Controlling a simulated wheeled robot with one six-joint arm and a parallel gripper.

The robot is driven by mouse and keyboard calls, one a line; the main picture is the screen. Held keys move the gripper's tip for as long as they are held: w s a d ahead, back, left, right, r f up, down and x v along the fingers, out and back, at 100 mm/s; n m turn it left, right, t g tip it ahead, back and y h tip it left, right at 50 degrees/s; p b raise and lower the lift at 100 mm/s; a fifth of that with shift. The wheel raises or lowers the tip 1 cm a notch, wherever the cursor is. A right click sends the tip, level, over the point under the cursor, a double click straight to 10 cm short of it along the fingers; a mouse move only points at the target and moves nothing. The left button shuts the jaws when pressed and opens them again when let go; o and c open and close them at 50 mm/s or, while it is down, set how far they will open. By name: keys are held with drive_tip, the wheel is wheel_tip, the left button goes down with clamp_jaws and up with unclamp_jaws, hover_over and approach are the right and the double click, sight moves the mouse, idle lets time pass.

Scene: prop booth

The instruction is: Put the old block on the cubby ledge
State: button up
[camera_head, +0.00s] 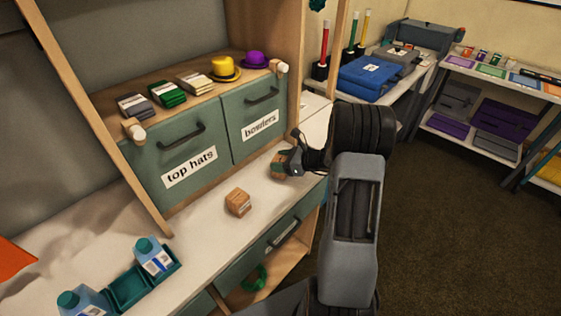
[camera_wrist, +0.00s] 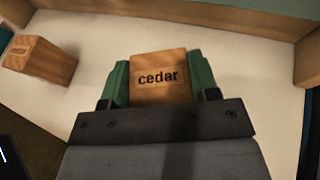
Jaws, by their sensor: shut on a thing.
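My gripper (camera_head: 284,163) is shut on a light wooden block (camera_head: 278,166). In the wrist view, the block (camera_wrist: 158,68) sits between the green finger pads of my gripper (camera_wrist: 160,84) and reads "cedar". It is over or on the white counter at the right end; I cannot tell if it touches. A second wooden block (camera_head: 238,202) stands on the counter, apart from my gripper. It is at the left of the wrist view (camera_wrist: 40,58), and its label is unreadable. Neither block is visibly marked old. A wooden ledge (camera_head: 207,101) runs above the green doors; no cubby label shows.
The ledge holds banknote-like stacks (camera_head: 167,94), a yellow hat (camera_head: 224,69) and a purple hat (camera_head: 254,60). Doors below read "top hats" (camera_head: 188,168) and "bowlers" (camera_head: 260,125). Blue bottles (camera_head: 154,255) and a green tray (camera_head: 129,289) stand front left. The counter's middle is mostly clear.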

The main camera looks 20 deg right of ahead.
drive_tip(key=shift+f, duration=0.2)
drive_tip(key=o, duration=1)
drive_tip(key=shift+d+r, duration=0.1)
drive_tip(key=shift+r, duration=0.2)
drive_tip(key=v, duration=1.1)
drive_tip(key=s+a+r+n+g+h, duration=0.3)
drive_tip(key=s+a+n+h, duration=0.2)
drive_tip(key=n, duration=0.8)
drive_tip(key=s+a+r+n+g+h, duration=0.3)
drive_tip(key=s+a+n+h, duration=0.1)
drive_tip(key=s+a+n, duration=0.6)
drive_tip(key=a+n, duration=0.3)
drive_tip(key=n, duration=0.1)
drive_tip(key=shift+g+h, duration=0.3)
drive_tip(key=shift+h, duration=0.1)
drive_tip(key=shift+s+a+r, duration=0.1)
drive_tip(key=shift+r, duration=0.05)
